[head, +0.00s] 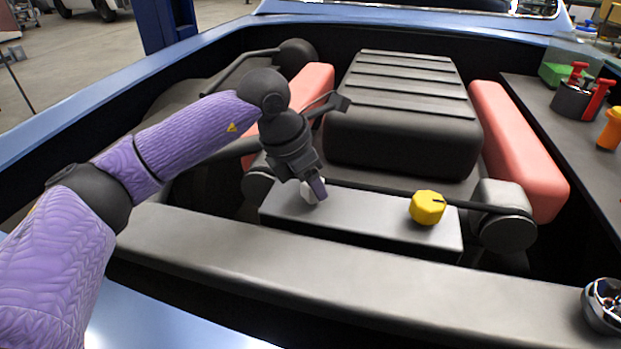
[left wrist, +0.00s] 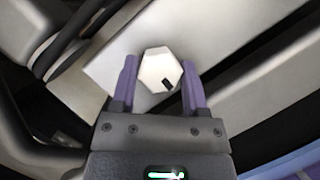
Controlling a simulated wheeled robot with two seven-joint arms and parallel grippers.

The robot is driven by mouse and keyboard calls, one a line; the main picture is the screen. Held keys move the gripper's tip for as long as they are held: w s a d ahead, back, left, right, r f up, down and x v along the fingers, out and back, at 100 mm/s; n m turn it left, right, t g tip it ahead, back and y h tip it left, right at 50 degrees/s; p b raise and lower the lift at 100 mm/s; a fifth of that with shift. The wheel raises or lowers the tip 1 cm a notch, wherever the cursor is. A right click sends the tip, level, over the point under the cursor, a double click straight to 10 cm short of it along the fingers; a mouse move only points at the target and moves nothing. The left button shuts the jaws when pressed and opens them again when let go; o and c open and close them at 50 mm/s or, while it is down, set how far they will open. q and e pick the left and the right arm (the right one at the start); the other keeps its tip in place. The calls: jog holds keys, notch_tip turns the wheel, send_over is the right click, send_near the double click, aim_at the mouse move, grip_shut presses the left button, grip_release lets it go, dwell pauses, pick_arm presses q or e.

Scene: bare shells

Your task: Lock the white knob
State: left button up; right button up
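The white knob (head: 309,191) sits on the left part of a grey box in the head view, partly hidden by my left gripper (head: 318,188). In the left wrist view the white knob (left wrist: 160,70) is faceted, with a dark mark at its lower right. The two purple fingers of my left gripper (left wrist: 158,82) stand on either side of it. They are apart, with a small gap visible at least on the left; whether the right finger touches is unclear. My right gripper is in neither view.
A yellow knob (head: 427,207) sits on the right part of the same grey box (head: 350,216). A dark ribbed engine block (head: 405,110) stands behind, between red covers (head: 517,150). A grey beam (head: 330,285) runs in front.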

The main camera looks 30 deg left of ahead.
pick_arm(q)
jog(key=c, duration=0.5)
grip_shut()
